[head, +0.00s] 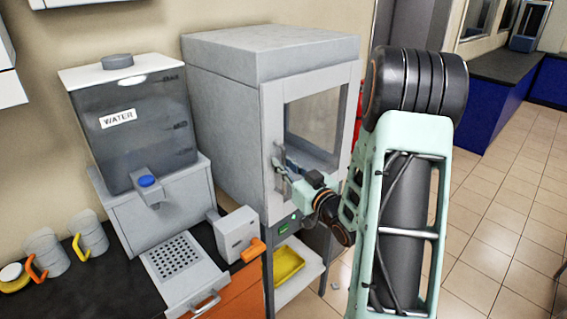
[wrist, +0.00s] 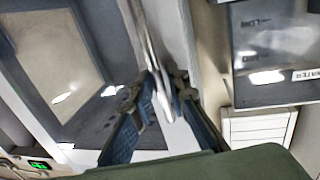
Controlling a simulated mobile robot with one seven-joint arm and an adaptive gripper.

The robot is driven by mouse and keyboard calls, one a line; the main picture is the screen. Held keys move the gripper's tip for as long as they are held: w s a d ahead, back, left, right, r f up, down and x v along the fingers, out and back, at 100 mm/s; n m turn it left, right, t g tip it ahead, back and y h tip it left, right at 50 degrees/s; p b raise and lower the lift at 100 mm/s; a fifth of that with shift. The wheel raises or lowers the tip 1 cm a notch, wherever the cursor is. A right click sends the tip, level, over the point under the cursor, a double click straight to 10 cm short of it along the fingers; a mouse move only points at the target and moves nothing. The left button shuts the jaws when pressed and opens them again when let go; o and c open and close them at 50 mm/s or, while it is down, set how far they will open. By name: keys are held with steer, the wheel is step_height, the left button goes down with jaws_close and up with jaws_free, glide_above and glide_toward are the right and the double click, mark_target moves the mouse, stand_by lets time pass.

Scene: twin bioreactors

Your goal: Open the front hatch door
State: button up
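The front hatch door (head: 273,131) is a light grey frame around a glass window on the front of a grey cabinet. It looks closed. Its upright metal handle (head: 281,168) is on the door's left side in the head view. In the wrist view the handle (wrist: 147,52) is a shiny bar running down between my blue fingers. My gripper (head: 287,167) is at the handle, with one fingertip on each side of its lower part. In the wrist view my gripper (wrist: 166,92) looks closed around the bar; the exact contact is partly hidden. The window (wrist: 58,62) is left of the handle there.
A water dispenser (head: 130,130) stands left of the cabinet (head: 225,120). A yellow tray (head: 288,264) lies on a shelf below. Tiled floor (head: 500,215) at the right is open.

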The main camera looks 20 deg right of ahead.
jaws_close()
steer(key=shift+s+d, duration=0.1)
steer(key=shift+s, duration=0.05)
stand_by(0.4)
